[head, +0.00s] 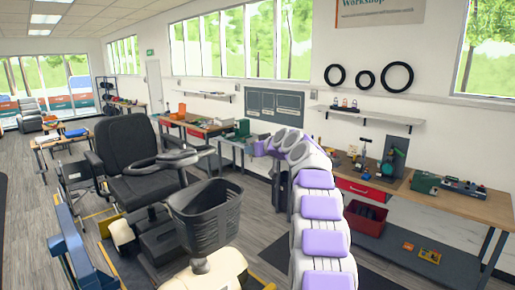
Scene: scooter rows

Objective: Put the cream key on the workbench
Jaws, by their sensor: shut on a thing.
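My white and purple arm reaches up from the bottom of the head view and bends over near the middle. Its far end points away from me, and I cannot make out my gripper's fingers. I cannot see the cream key. A wooden-topped workbench (477,203) runs along the right wall, with a red drawer, a green machine and several small tools. Another wooden-topped bench (206,132) stands farther back, left of the arm, with an orange item and green boxes. I cannot tell which bench the task means.
A black-seated mobility scooter (127,150) with a dark front basket (205,212) stands close on the left. A blue frame (75,255) is at the lower left. A red bin (366,215) sits under the right bench. Grey floor shows between scooter and benches.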

